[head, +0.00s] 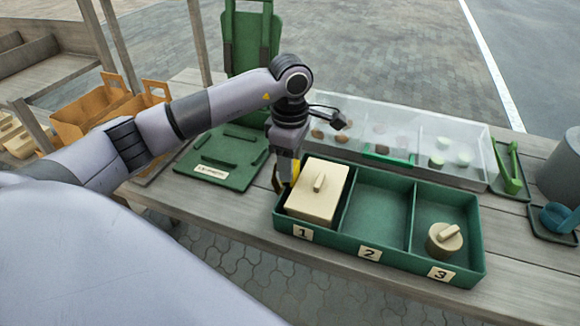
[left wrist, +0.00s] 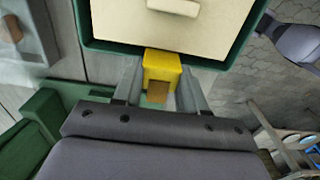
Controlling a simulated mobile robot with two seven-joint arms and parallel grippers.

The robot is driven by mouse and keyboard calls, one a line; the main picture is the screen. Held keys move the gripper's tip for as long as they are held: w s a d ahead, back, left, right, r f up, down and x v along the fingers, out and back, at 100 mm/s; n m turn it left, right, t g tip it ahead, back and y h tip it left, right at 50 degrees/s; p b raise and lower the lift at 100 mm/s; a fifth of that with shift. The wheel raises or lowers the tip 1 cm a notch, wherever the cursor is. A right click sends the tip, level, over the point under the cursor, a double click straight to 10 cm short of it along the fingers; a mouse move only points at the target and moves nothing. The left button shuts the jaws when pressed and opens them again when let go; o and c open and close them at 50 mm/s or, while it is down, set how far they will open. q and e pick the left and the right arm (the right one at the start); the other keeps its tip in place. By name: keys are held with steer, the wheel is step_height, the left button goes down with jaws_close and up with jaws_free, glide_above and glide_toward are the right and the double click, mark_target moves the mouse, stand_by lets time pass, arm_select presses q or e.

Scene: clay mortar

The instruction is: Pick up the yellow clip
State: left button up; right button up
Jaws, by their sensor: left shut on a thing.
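The yellow clip (left wrist: 161,68) sits between the two fingers of my left gripper (left wrist: 160,92) in the left wrist view. The gripper is shut on it. In the head view the clip (head: 295,170) shows as a small yellow patch beside my left gripper (head: 287,178), at the back left edge of compartment 1 of the green tray (head: 371,253). I cannot tell whether the clip still touches the tray's wall. My right gripper is not in view.
Compartment 1 holds a cream block with a handle (head: 316,191). Compartment 2 is empty, and compartment 3 holds a round lidded piece (head: 444,241). A clear case (head: 450,130) stands behind the tray. A green board (head: 225,155) lies to the left, and a green scoop (head: 511,170) lies right.

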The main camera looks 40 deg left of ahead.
arm_select(q)
step_height(320, 180, up, 23)
steer(key=p, duration=0.6)
steer(key=shift+p, duration=0.35)
stand_by(0.3)
